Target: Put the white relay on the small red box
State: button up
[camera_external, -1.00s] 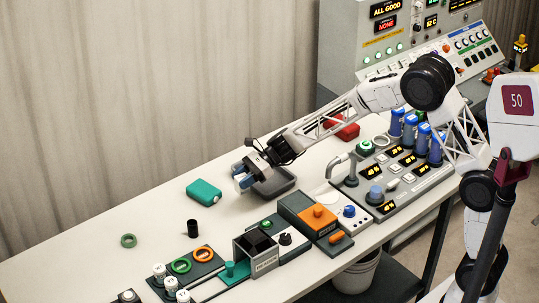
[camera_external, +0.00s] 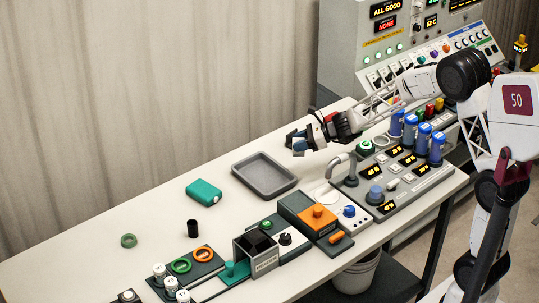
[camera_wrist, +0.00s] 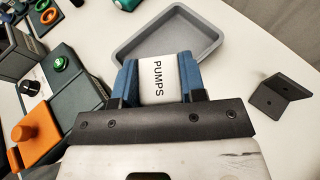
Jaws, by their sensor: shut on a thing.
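My gripper (camera_external: 304,141) is raised above the table beyond the grey tray, in the external view. Its blue fingers are shut on the white relay (camera_external: 299,147). In the wrist view the relay (camera_wrist: 158,80) is a white block lettered "PUMPS", held between both fingers (camera_wrist: 160,78). The small red box is not clearly visible now; my arm covers the spot where it showed earlier at the back of the table. It is not in the wrist view.
The empty grey tray (camera_external: 265,174) lies on the table, with a teal case (camera_external: 203,192) to its left. Control modules (camera_external: 310,212) line the front edge, and blue cylinders (camera_external: 409,132) stand at right. A black angled bracket (camera_wrist: 282,96) is in the wrist view.

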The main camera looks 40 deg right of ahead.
jog(key=s+d+m+t+h, duration=0.1)
jog(key=s+d+m+h, duration=0.1)
jog(key=d, duration=0.6)
jog(key=s+d+m+t+h, duration=0.2)
jog(key=s+d, duration=0.1)
jog(key=d, duration=0.6)
jog(key=s+d+m+t+h, duration=0.1)
jog(key=s+d+m+h, duration=0.1)
jog(key=d, duration=0.7)
jog(key=shift+s+d+f+m, duration=0.1)
jog(key=shift+s+f+m, duration=0.2)
jog(key=shift+s, duration=0.1)
jog(key=shift+w, duration=0.1)
jog(key=w+d, duration=0.1)
jog(key=w, duration=0.4)
jog(key=w+d+f, duration=0.1)
jog(key=w, duration=0.9)
jog(key=shift+w+d+f, duration=0.25)
jog(key=shift+w+d, duration=0.05)
jog(key=shift+d, duration=0.1)
jog(key=shift+f, duration=1.75)
jog(key=shift+f, duration=0.1)
